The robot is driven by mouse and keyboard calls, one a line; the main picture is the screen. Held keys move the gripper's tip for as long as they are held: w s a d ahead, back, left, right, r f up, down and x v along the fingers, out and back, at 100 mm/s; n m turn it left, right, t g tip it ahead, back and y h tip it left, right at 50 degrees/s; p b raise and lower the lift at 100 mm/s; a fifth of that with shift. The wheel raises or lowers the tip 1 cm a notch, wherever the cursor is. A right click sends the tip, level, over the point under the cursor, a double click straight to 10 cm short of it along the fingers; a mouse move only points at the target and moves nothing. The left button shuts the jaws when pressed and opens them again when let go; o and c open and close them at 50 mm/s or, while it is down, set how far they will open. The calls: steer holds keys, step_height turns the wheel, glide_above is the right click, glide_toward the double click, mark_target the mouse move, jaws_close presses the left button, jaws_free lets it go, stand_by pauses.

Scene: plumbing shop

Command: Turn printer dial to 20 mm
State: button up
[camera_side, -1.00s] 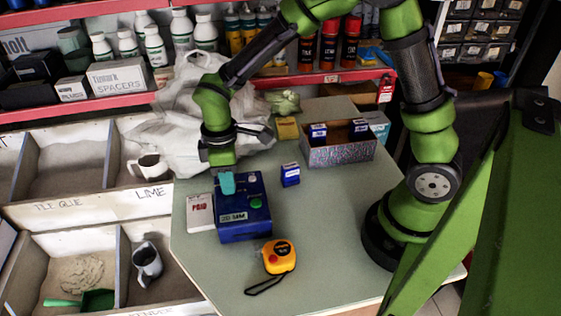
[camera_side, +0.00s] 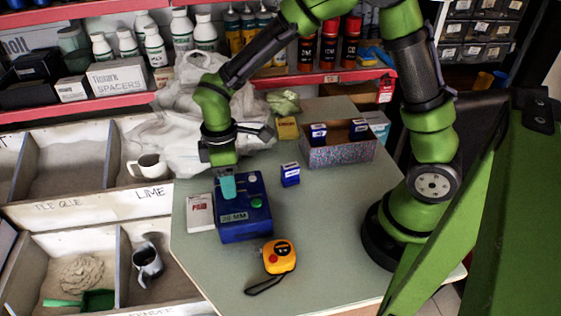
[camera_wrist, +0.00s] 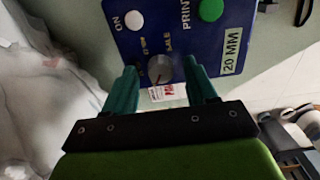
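The blue printer (camera_side: 249,222) stands on the table, and its label (camera_side: 233,217) reads 20 MM. Gaps show between the fingers and the dial. In the side view my gripper (camera_side: 228,187) is low over the printer's left part and hides the dial. The dial's exact pointer setting is too small to read.
A PAID box (camera_side: 200,212) lies close to the printer's left side. A small blue box (camera_side: 290,175) stands behind right, and a yellow tape measure (camera_side: 279,257) lies in front. An open carton (camera_side: 338,156) is at the back. The table's right middle is clear.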

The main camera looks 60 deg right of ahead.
mark_target(241, 187)
steer(key=shift+r, duration=0.1)
step_height(241, 187, up, 17)
stand_by(0.5)
steer(key=s+d+m+t+y, duration=0.2)
steer(key=s+d+m+t, duration=0.5)
steer(key=s+m, duration=0.5)
steer(key=shift+s+d+r+m, duration=0.35)
steer(key=shift+d+m, duration=0.25)
steer(key=shift+d, duration=0.4)
